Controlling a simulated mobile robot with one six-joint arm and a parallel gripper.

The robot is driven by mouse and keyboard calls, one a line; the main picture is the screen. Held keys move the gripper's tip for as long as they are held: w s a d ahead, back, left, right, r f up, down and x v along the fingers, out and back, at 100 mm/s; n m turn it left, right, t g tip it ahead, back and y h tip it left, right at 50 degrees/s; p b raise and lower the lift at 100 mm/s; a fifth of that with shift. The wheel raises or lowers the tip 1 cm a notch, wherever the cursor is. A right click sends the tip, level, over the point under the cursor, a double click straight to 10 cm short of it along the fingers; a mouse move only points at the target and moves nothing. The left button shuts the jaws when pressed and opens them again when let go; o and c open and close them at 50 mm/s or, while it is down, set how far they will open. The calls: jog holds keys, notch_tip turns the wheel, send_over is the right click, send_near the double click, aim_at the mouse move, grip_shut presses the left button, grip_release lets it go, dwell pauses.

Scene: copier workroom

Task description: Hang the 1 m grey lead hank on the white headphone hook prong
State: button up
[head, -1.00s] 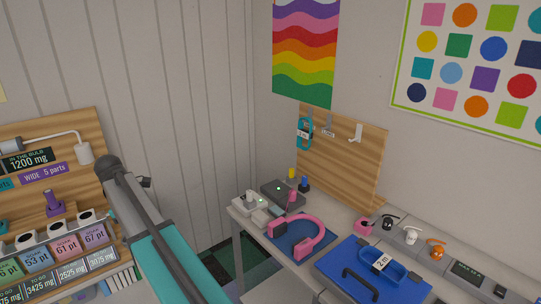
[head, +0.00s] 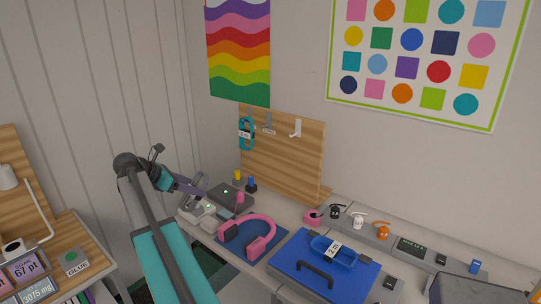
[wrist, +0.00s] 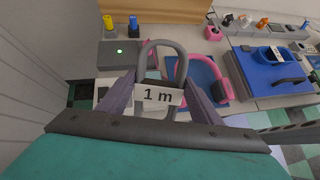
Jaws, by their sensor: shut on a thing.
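My gripper (wrist: 160,100) is shut on the grey lead hank (wrist: 166,47), a grey loop with a white "1 m" tag (wrist: 158,96) in the wrist view. In the head view my gripper (head: 203,192) is over the left end of the bench, and the hank (head: 196,183) shows only small there. The white headphone hook (head: 296,128) is on the upper right of the wooden board (head: 280,160), with nothing hanging on it. A teal hank (head: 246,133) hangs at the board's left, beside a grey hook (head: 268,124).
Pink headphones (head: 262,238) lie on a dark blue mat below the board. A blue case (head: 300,278) with a blue hank (head: 336,252) on it is to the right. Yellow and blue plugs (head: 251,184) stand at the board's foot. Air before the board is clear.

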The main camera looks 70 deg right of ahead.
jog(key=s+d+r+n+h, duration=0.1)
jog(key=s+d+r+h, duration=0.2)
jog(key=s+d, duration=0.6)
jog(key=s+d+r+n+h+b, duration=0.1)
jog(key=s+d+r+h, duration=0.2)
jog(key=s+d+r, duration=0.3)
jog(key=s+d, duration=0.4)
jog(key=s, duration=0.3)
jog(key=shift+s+r+b, duration=0.25)
jog(key=shift+s+b, duration=0.05)
jog(key=shift+s, duration=0.05)
jog(key=shift+r+p, duration=0.15)
jog(key=shift+p, duration=0.3)
jog(key=x, duration=0.4)
jog(key=shift+d+p, duration=0.3)
jog(key=shift+r+p+x, duration=0.2)
jog(key=shift+p+x, duration=0.35)
jog(key=shift+x, duration=0.5)
jog(key=shift+r+p+x, duration=0.2)
jog(key=shift+p+x, duration=0.35)
jog(key=shift+x, duration=0.45)
dwell(2.3)
